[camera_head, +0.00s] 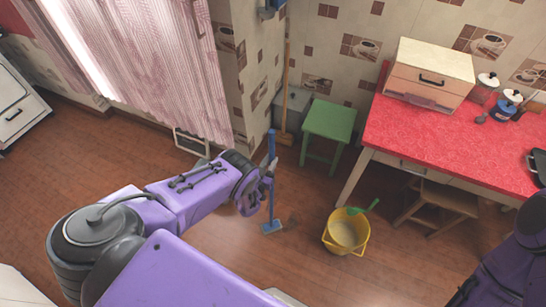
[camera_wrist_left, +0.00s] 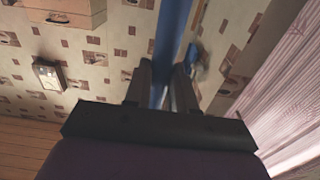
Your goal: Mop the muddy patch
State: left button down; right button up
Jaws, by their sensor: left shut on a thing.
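A blue mop (camera_head: 271,175) stands nearly upright, its flat blue head (camera_head: 271,227) on the brown wooden floor. My left gripper (camera_head: 268,174) is shut on the mop's handle, around its middle. In the left wrist view the blue handle (camera_wrist_left: 171,45) runs between the two dark fingers (camera_wrist_left: 161,88). A darker brown muddy patch (camera_head: 290,222) lies on the floor just right of the mop head; its outline is faint. My right gripper is out of the head view; only part of my right arm shows at the lower right.
A yellow bucket (camera_head: 329,239) holding pale liquid and a green-handled tool (camera_head: 364,209) stands right of the patch. Behind are a green stool (camera_head: 329,120), a wooden broom (camera_head: 284,95) and a red-topped table (camera_head: 430,135). A wooden stool (camera_head: 440,203) stands under the table. Floor at left is open.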

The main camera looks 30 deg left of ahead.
pick_arm(q)
jog(key=shift+s+d+p, duration=0.1)
jog(key=shift+s+p, duration=0.2)
jog(key=shift+s, duration=0.2)
jog(key=s, duration=0.3)
jog(key=shift+d, duration=0.1)
jog(key=shift+s, duration=0.2)
jog(key=shift+s, duration=0.1)
jog(key=s, duration=0.3)
jog(key=shift+d+f, duration=0.1)
jog(key=shift+d, duration=0.1)
jog(key=shift+a, duration=0.15)
